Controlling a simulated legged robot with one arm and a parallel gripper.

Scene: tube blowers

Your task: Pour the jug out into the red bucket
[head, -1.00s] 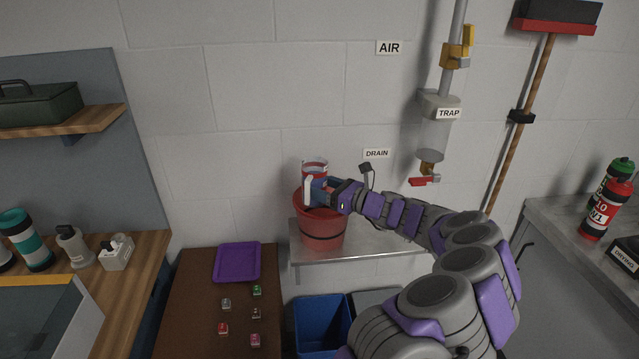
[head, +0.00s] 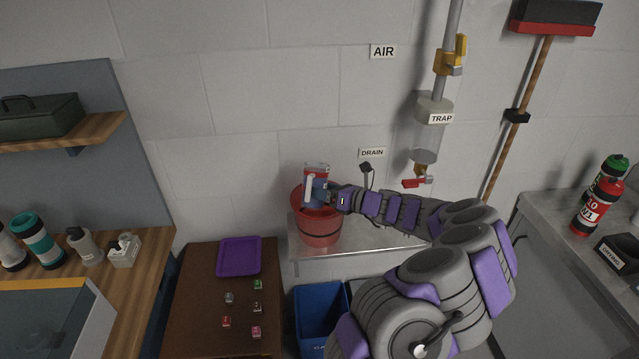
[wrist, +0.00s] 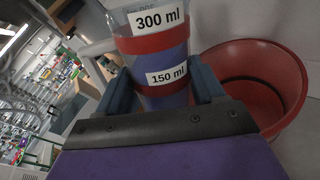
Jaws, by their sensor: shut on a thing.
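The jug (head: 317,172) is clear with red bands and a white handle, and is held over the red bucket's mouth in the head view. In the wrist view the jug (wrist: 157,50) shows "300 ml" and "150 ml" labels, with blue-purple behind its wall. My gripper (head: 322,193) is shut on the jug; its blue fingers flank it in the wrist view. The red bucket (head: 320,233) stands on a metal shelf below the jug; in the wrist view the bucket (wrist: 262,75) is on the right. I see no stream falling. The bucket's inside is partly hidden.
The bucket stands on the metal shelf (head: 375,240) against the wall. A drain pipe with a red valve (head: 415,183) hangs right of the bucket. A blue bin (head: 320,310) is below, and a brown table with a purple tray (head: 239,257) is at left.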

